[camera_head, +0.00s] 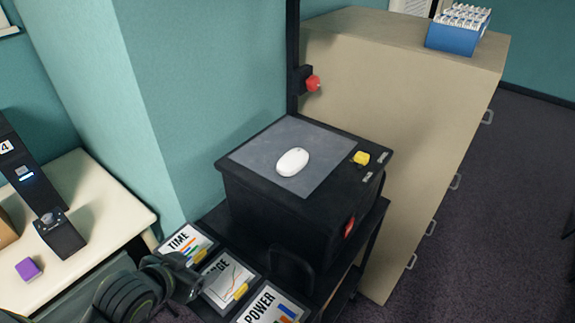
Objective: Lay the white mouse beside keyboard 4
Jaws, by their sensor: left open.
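The white mouse (292,162) lies on a grey pad (262,150) on top of a black box (270,208). My left gripper (192,272) is low in the picture, in front of the labelled cards, below and to the left of the mouse. It is open, and nothing shows between its fingers. A tag with the number 4 (6,147) is on a dark upright device (32,185) at the left edge. I cannot make out a keyboard there. My right gripper is not in view.
A pale table (105,205) at left holds a purple block (28,269). Cards marked TIME (183,243) and POWER (268,308) lie before the box. A red knob (313,83) on a post stands behind it. A beige cabinet (400,110) bears a blue rack (455,38).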

